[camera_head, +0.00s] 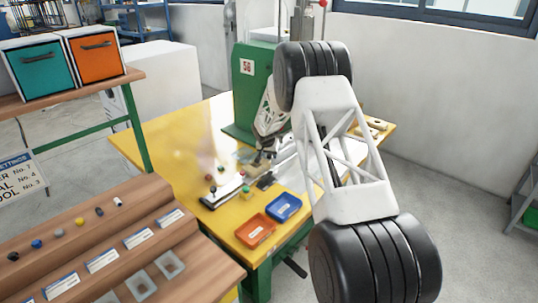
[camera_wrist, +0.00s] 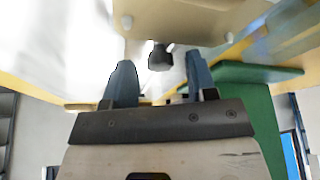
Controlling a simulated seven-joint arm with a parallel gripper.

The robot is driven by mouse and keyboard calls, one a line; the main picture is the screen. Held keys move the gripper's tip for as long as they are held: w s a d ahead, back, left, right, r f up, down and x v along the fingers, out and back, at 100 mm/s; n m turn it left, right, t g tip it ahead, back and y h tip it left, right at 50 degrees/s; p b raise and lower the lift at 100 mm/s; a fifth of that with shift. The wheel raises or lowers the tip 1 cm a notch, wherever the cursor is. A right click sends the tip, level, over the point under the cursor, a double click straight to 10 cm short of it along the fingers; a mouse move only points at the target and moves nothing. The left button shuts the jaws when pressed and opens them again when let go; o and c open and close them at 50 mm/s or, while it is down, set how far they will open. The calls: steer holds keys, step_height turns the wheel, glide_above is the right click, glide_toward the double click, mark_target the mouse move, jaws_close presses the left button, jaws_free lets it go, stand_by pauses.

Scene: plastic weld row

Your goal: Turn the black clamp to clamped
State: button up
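In the wrist view, my gripper (camera_wrist: 160,63) has its two blue fingers apart, with an open gap between them. A small dark knob-like part (camera_wrist: 160,57), which looks like the black clamp, shows in line with this gap, below a beige surface. I see no finger touching it, and its depth relative to the fingertips is hard to judge. I cannot tell its turned position. In the head view, my arm reaches to the yellow table beside the green machine, and the fingertips are too small to make out there.
The yellow table (camera_head: 165,150) carries the green machine (camera_head: 243,95), an orange tray (camera_head: 255,231), a blue tray (camera_head: 284,207) and several small coloured knobs. A brown stepped rack (camera_head: 110,245) stands at the front left. Teal (camera_head: 40,68) and orange (camera_head: 96,54) bins sit on a shelf.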

steer(key=shift+a+m, duration=0.1)
steer(key=shift+m, duration=0.5)
steer(key=shift+m+g+h, duration=0.7)
steer(key=shift+m+h, duration=0.2)
steer(key=shift+m, duration=1.2)
steer(key=shift+a+r+m, duration=0.15)
steer(key=shift+m, duration=0.25)
steer(key=v, duration=0.8)
steer(key=s+d+r, duration=0.3)
steer(key=s+r, duration=0.4)
steer(key=r, duration=0.1)
steer(key=s+d+r+n, duration=0.1)
steer(key=s+d+r, duration=0.2)
steer(key=s+r, duration=0.5)
steer(key=shift+r+g, duration=0.3)
steer(key=shift+g, duration=0.1)
steer(key=shift+s+d, duration=0.1)
steer(key=shift+s, duration=0.05)
steer(key=shift+n+t, duration=0.3)
steer(key=shift+t, duration=0.3)
steer(key=w+a+f, duration=0.2)
steer(key=w+f, duration=0.3)
steer(key=w+a+f, duration=0.2)
steer(key=w+f, duration=0.3)
steer(key=f, duration=0.1)
steer(key=w+a+f, duration=0.1)
steer(key=w+f, duration=0.4)
steer(key=f, duration=0.1)
steer(key=shift+a, duration=0.4)
